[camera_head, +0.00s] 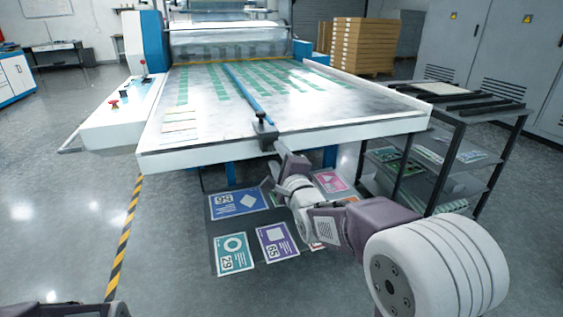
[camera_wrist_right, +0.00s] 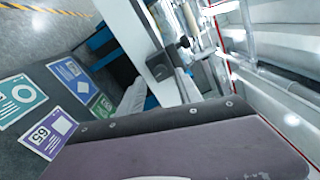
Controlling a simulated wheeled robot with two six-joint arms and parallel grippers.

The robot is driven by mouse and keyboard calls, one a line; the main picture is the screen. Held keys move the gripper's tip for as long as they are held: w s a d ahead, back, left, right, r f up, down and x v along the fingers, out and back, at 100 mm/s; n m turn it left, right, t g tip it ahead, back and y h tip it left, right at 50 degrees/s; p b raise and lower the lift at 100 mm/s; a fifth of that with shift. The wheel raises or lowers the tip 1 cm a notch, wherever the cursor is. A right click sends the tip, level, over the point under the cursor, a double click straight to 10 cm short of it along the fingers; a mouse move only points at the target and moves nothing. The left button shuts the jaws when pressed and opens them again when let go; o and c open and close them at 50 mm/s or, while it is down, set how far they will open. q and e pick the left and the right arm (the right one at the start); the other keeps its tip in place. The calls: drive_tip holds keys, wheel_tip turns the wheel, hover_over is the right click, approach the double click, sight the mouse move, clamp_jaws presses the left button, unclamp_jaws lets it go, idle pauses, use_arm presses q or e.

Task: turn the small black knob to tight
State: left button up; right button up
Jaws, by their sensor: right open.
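The small black knob (camera_head: 262,116) sits on top of a dark block (camera_head: 266,131) at the front edge of the machine's table, at the near end of a blue rail. The dark block also shows in the right wrist view (camera_wrist_right: 160,66), where the knob's setting cannot be read. My right gripper (camera_head: 279,167) is open, just below and in front of the block. It seems apart from the knob, with nothing held. A dark part of my left arm shows at the bottom left edge of the head view; its gripper is out of view.
The white table (camera_head: 330,110) of the laminating machine carries green strips and the blue rail (camera_head: 246,92). Below it, colored cards (camera_head: 238,202) lie on a dark mat. A dark shelf rack (camera_head: 440,165) stands to the right. Floor at left is clear.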

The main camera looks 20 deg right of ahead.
drive_tip(key=s+p, duration=0.1)
drive_tip(key=s, duration=0.5)
drive_tip(key=shift+s, duration=0.15)
